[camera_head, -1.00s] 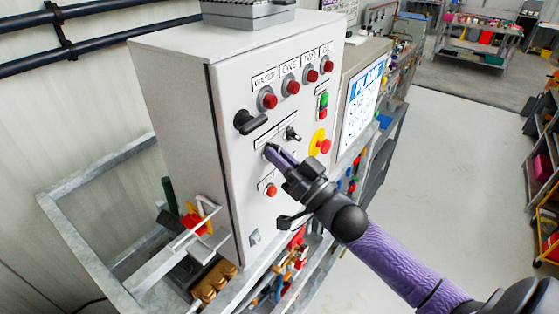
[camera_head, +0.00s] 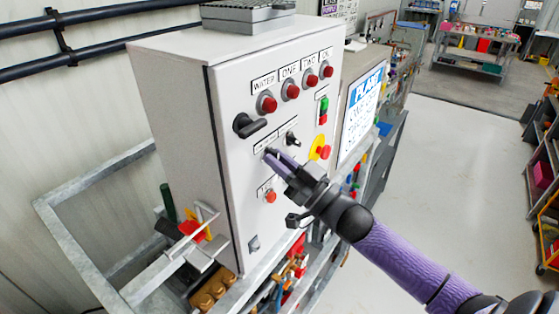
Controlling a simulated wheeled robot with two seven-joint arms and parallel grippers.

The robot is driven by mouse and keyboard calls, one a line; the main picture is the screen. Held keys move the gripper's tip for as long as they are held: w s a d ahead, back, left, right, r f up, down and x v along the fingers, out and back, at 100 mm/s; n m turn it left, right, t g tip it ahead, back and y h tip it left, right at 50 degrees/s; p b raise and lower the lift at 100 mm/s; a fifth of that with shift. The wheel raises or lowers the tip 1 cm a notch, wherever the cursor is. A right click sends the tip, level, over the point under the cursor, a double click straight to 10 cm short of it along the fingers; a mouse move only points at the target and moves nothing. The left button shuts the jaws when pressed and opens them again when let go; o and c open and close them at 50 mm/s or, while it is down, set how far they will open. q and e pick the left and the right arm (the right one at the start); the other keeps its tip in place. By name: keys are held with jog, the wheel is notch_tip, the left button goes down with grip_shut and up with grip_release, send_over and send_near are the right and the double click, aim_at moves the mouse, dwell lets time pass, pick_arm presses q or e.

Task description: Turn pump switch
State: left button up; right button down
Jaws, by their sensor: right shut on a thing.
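The grey control cabinet (camera_head: 185,130) stands at the centre with its switch panel facing right. My right gripper (camera_head: 271,155) reaches in from the lower right. Its purple fingers are shut on a small pump switch at the panel, below a white label strip; the fingers hide most of that switch. A second black switch (camera_head: 291,138) shows just up and right of the fingertips, apart from them. A large black rotary handle (camera_head: 249,125) is at the panel's left. My left gripper is not in view.
Red buttons or lamps (camera_head: 267,103) line the panel's top. A red button (camera_head: 270,196) sits below the fingers, and a red emergency stop on yellow (camera_head: 321,151) is to their right. A metal frame (camera_head: 75,240) surrounds the cabinet's base. The floor at right (camera_head: 450,170) is clear.

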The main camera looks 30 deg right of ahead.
jog(key=c, duration=0.7)
grip_release()
jog(key=shift+o, duration=0.2)
jog(key=b+v, duration=0.2)
jog(key=v, duration=0.8)
